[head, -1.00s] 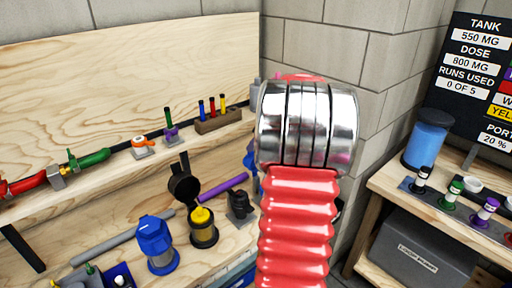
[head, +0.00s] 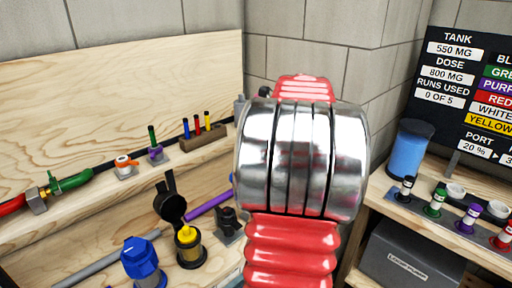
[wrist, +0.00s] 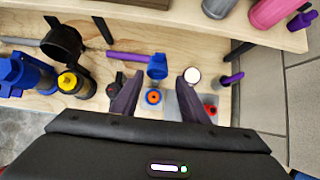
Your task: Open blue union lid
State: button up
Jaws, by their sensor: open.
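In the wrist view a small blue lid (wrist: 157,67) stands on the bench beside a small fitting with an orange ring (wrist: 153,97). I cannot tell for sure whether this lid is hinged to that fitting. My gripper (wrist: 160,88) is open and empty, with its two dark fingers to the left and right of the lid and ring. I cannot tell their height above the bench. In the head view my arm hides the gripper and this lid. A larger blue-topped canister (head: 140,260) stands at lower left.
A yellow-topped filter (head: 188,245) with a raised black lid (head: 170,205) stands left of my arm. A purple bar (wrist: 130,57), a white-topped fitting (wrist: 192,76) and a red-ringed fitting (wrist: 210,109) are close to the fingers. A wall is at right.

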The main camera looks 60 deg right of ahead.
jog(key=shift+a, duration=0.1)
jog(key=w+a+r+n+g+y, duration=0.1)
jog(key=w+a+n, duration=0.1)
jog(key=a+n, duration=1)
jog(key=w+a+n, duration=0.3)
jog(key=a+n, duration=0.3)
jog(key=a, duration=1.2)
jog(key=s+a+f+n, duration=0.2)
jog(key=s+a+n, duration=0.4)
jog(key=a+n, duration=0.3)
jog(key=s+a+f+n, duration=0.3)
jog(key=s+a+n, duration=0.3)
jog(key=a+n, duration=0.4)
jog(key=shift+a+f+n+g+y, duration=0.2)
jog(key=shift+a+n+g+y, duration=0.1)
jog(key=shift+n, duration=0.5)
jog(key=shift+c, duration=0.6)
